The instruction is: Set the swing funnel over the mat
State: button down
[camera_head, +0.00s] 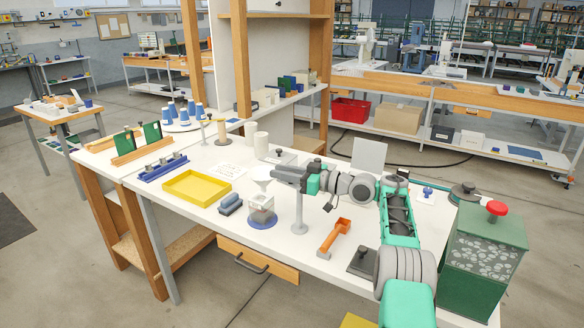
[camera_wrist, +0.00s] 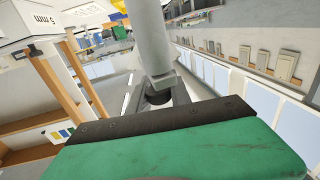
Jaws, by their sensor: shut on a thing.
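The swing funnel shows a pale cone (camera_head: 263,172) in the head view. The cone is above a white, clear-sided container (camera_head: 261,203) on the round blue mat (camera_head: 263,221). A grey post (camera_head: 299,215) on a round foot stands just right of the mat. My gripper (camera_head: 280,172) reaches in from the right, above the post and beside the cone. In the wrist view my gripper (camera_wrist: 158,95) is shut at a pale grey cylindrical part (camera_wrist: 150,38), seemingly part of the swing funnel. The exact contact is hidden, and so is the link between post and cone.
A yellow tray (camera_head: 197,187) and a blue-grey block (camera_head: 230,204) lie to the left. An orange scoop (camera_head: 335,237) lies at the front right. A green box with a red button (camera_head: 484,250) stands at the right end. White canisters (camera_head: 261,145) stand behind.

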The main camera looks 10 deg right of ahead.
jog(key=shift+a, duration=0.15)
jog(key=c, duration=1.3)
grip_release()
jog(key=shift+a, duration=0.15)
jog(key=shift+c, duration=0.2)
jog(key=shift+o, duration=0.8)
jog(key=shift+d, duration=0.25)
